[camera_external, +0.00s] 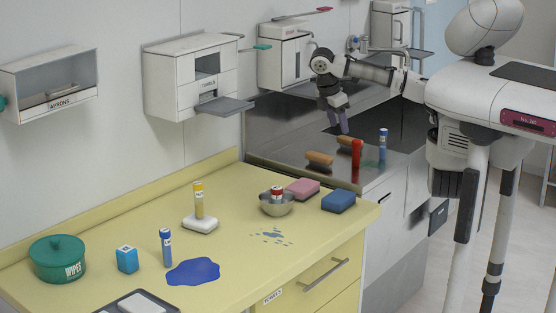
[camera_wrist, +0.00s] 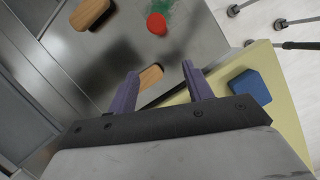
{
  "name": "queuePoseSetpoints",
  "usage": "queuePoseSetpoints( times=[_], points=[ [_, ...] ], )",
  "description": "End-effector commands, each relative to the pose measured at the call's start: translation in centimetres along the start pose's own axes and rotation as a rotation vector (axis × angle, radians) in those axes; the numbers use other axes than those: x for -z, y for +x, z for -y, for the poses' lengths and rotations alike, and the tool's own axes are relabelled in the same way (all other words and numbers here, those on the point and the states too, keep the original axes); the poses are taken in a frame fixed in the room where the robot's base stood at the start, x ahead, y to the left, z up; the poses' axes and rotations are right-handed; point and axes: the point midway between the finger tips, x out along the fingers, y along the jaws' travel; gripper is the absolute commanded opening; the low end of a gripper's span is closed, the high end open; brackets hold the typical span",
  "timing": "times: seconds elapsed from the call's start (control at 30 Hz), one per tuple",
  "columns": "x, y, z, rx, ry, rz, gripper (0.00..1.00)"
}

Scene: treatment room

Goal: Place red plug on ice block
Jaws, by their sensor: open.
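A plain red cylinder (camera_external: 357,153), which looks like the red plug, stands upright on the dark steel counter; its round top (camera_wrist: 157,24) shows at the top of the wrist view. My gripper (camera_external: 338,126) is above that counter, behind and left of the red cylinder. In the wrist view the gripper (camera_wrist: 160,74) is open and empty, with a tan block (camera_wrist: 151,76) visible below between its fingers. A light-blue cube (camera_external: 127,260) with a white label stands at the left of the yellow counter; I cannot tell whether it is the ice block.
Tan blocks (camera_external: 319,158) and a blue tube (camera_external: 382,143) are near the red cylinder. The yellow counter (camera_external: 330,237) holds a blue sponge (camera_external: 338,203), a pink sponge (camera_external: 303,188), a metal bowl (camera_external: 276,208), a white block (camera_external: 200,225) under a yellow tube and a green tub (camera_external: 57,262).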

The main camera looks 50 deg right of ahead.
Motion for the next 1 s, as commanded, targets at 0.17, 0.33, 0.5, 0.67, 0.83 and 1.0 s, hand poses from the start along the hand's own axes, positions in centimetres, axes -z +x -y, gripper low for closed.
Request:
queuePoseSetpoints(
  times=[0.17, 0.33, 0.5, 0.67, 0.83, 1.0],
  points=[
    [5.0, 0.3, 0.9, -0.106, -0.035, -0.224, 0.51],
    [7.6, -0.7, 1.7, -0.219, 0.011, -0.457, 0.51],
    [7.8, -1.9, 2.4, -0.319, 0.129, -0.691, 0.51],
    [5.9, -2.2, 3.0, -0.398, 0.306, -0.895, 0.51],
    [2.2, -1.0, 4.1, -0.464, 0.554, -1.074, 0.51],
    [-2.4, 2.0, 6.0, -0.512, 0.850, -1.195, 0.51]
  ],
)
